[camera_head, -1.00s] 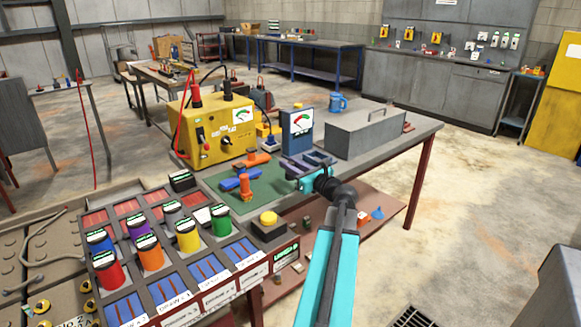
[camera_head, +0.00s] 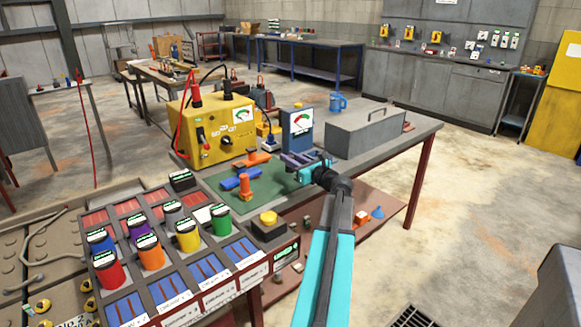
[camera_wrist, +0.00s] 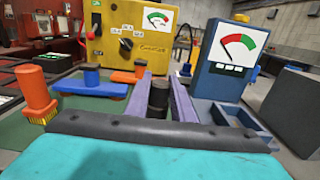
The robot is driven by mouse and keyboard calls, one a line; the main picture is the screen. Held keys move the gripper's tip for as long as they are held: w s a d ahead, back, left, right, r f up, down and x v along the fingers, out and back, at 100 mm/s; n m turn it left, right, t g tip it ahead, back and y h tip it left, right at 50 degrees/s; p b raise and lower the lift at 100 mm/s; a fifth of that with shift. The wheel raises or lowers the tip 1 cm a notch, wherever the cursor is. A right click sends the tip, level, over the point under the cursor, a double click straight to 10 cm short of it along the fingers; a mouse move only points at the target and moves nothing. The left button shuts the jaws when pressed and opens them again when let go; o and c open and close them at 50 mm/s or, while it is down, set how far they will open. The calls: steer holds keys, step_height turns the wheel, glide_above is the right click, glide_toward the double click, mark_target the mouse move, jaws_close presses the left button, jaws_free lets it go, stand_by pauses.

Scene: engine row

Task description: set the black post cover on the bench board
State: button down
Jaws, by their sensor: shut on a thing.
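My gripper (camera_head: 294,159) is over the bench near the right end of the green board (camera_head: 268,192). In the wrist view its two purple-grey fingers (camera_wrist: 158,82) are shut on the black post cover (camera_wrist: 158,98), a short dark cylinder. The cover looks roughly upright there; its lower part is hidden behind the gripper body. In the head view I cannot make the cover out. The green board also shows at the left of the wrist view (camera_wrist: 72,136). Blue and orange pieces (camera_head: 240,180) stand on it, left of my gripper.
A yellow meter box (camera_head: 205,142) stands behind the board. A blue gauge meter (camera_head: 298,121) stands just beyond my gripper, and a blue tray (camera_wrist: 243,116) sits in front of it. A grey toolbox (camera_head: 365,130) is to the right. A panel of coloured caps (camera_head: 150,255) is at front left.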

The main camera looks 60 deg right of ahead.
steer(key=shift+w+d, duration=0.25)
steer(key=shift+d, duration=0.15)
steer(key=shift+f, duration=1.75)
steer(key=shift+f, duration=0.1)
steer(key=c, duration=1.5)
jaws_free()
steer(key=shift+c, duration=0.2)
steer(key=shift+s+a, duration=0.1)
steer(key=shift+s, duration=0.05)
steer(key=v, duration=1.1)
steer(key=shift+s, duration=0.3)
